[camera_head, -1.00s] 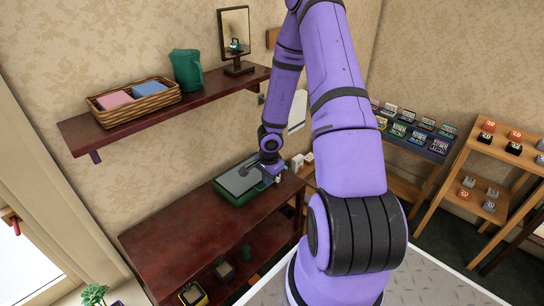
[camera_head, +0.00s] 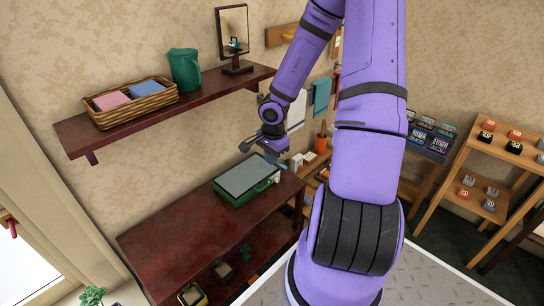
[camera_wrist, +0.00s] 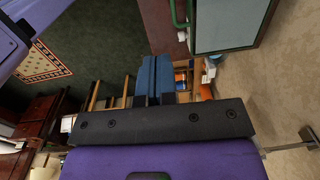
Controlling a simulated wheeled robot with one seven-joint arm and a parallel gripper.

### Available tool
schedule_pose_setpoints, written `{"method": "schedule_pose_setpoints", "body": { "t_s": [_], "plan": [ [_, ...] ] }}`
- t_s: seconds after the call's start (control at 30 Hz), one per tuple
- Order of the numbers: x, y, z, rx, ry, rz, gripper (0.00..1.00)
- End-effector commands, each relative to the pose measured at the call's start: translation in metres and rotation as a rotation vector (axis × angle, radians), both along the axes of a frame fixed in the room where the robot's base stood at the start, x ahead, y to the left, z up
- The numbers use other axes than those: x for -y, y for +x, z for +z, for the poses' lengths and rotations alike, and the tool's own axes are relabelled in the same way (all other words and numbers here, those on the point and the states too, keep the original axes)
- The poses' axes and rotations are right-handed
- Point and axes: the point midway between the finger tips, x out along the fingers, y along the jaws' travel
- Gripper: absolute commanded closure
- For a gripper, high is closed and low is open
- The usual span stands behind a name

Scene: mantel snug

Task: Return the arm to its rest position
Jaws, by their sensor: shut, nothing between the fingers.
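My purple arm reaches up and across the head view. My gripper (camera_head: 271,158) is above the dark wooden cabinet, near the right end of a green case with a grey top (camera_head: 232,187), and apart from it. In the wrist view the two blue fingers (camera_wrist: 153,77) lie together, shut, with nothing between them. The green-rimmed case also shows at the top of the wrist view (camera_wrist: 224,25).
A wall shelf (camera_head: 218,88) holds a wicker basket (camera_head: 135,107), a green pitcher (camera_head: 185,70) and a small framed stand (camera_head: 234,40). The dark cabinet (camera_head: 165,235) stands below. Wooden racks (camera_head: 470,158) with small items stand at right.

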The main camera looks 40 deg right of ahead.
Motion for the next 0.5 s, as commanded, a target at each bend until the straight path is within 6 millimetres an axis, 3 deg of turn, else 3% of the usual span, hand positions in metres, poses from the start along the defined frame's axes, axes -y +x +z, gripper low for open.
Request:
{"method": "schedule_pose_setpoints", "body": {
  "t_s": [0.5],
  "plan": [
    [0.000, 0.006, 0.013, 0.032, -0.028, 0.028, 1.00]
  ]
}}
